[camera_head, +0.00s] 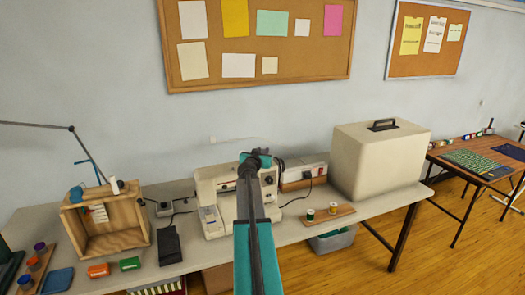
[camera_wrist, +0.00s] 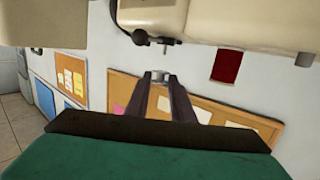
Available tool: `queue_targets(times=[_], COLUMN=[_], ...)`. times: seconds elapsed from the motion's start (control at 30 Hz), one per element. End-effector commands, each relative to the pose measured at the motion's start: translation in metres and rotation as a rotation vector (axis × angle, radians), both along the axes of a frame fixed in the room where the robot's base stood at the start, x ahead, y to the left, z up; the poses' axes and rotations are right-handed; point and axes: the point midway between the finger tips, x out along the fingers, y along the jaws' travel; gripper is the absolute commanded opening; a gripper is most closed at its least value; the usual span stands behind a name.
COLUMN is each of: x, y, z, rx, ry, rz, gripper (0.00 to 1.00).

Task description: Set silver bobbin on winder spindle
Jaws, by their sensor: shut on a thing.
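My gripper (camera_wrist: 159,76) is shut on the silver bobbin (camera_wrist: 159,77), a small pale metallic piece between the fingertips in the wrist view. The cream sewing machine (camera_wrist: 200,15) fills the top of that view. A dark metal spindle-like fitting (camera_wrist: 141,37) sticks out of it, just beyond the bobbin and apart from it in the picture. I cannot tell for sure that it is the winder spindle. In the head view the sewing machine (camera_head: 209,183) stands on the table, partly behind my arm. My fingers and the bobbin are hidden there.
On the long table (camera_head: 190,258) a wooden box (camera_head: 143,235) stands left and a large beige case (camera_head: 375,160) right. A wooden strip (camera_head: 333,216) with thread spools lies before the case. A black pedal (camera_head: 169,246) lies left of the machine. A red piece (camera_wrist: 227,67) shows in the wrist view.

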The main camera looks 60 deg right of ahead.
Motion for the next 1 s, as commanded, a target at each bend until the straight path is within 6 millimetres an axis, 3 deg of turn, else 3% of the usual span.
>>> queue_targets(times=[0.33, 1.0], x=[0.0, -0.002], y=[0.0, -0.002], z=[-0.018, -0.02], rx=[0.001, 0.0], ry=[-0.001, -0.001], rz=[0.0, -0.002], gripper=[0.01, 0.01])
